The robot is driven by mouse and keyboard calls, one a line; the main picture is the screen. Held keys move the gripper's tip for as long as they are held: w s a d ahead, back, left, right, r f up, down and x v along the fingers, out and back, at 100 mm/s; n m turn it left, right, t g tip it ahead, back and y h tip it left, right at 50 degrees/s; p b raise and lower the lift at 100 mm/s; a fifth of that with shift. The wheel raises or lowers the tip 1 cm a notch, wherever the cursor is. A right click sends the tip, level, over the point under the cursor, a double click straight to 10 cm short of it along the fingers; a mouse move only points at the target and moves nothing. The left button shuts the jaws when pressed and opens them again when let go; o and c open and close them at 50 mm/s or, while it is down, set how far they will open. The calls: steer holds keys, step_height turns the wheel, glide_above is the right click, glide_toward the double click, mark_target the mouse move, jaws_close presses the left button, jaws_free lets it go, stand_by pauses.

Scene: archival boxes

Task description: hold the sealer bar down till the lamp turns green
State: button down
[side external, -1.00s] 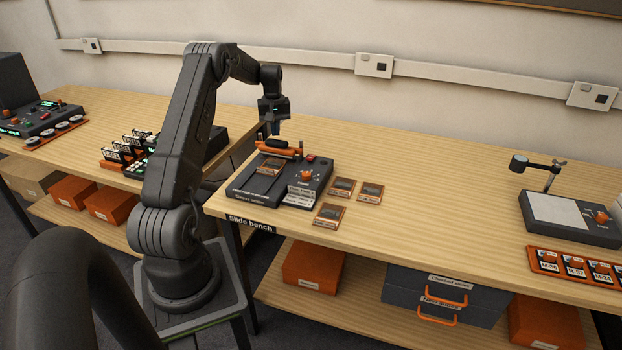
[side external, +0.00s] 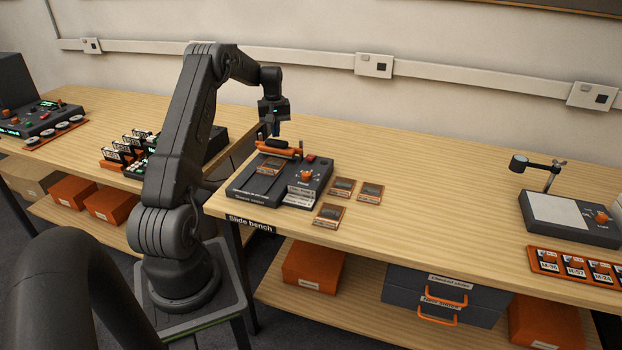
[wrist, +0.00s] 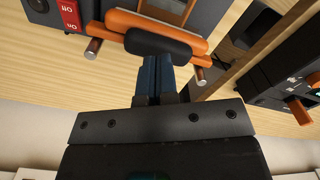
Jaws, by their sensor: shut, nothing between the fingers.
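The slide sealer (side external: 262,189) is a dark box near the left end of the slide bench. Its orange sealer bar (side external: 289,152) lies across the back of it. In the wrist view the bar (wrist: 120,20) has a black grip pad (wrist: 158,43) in the middle. My gripper (side external: 274,132) points down over the bar. In the wrist view its blue fingers (wrist: 158,62) are closed together, with their tips at the pad; I cannot tell how hard they press. A framed slide (side external: 270,165) lies in the sealer. I see no clear green lamp on it.
A red part (side external: 311,158) and an orange knob (side external: 306,175) sit on the sealer's right side. Several framed slides (side external: 341,187) lie to its right. A lightbox (side external: 556,213) stands far right. The bench middle is clear.

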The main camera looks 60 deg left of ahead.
mark_target(276, 141)
steer(key=shift+f, duration=1.9)
steer(key=shift+r, duration=0.1)
stand_by(1.7)
steer(key=shift+r, duration=4)
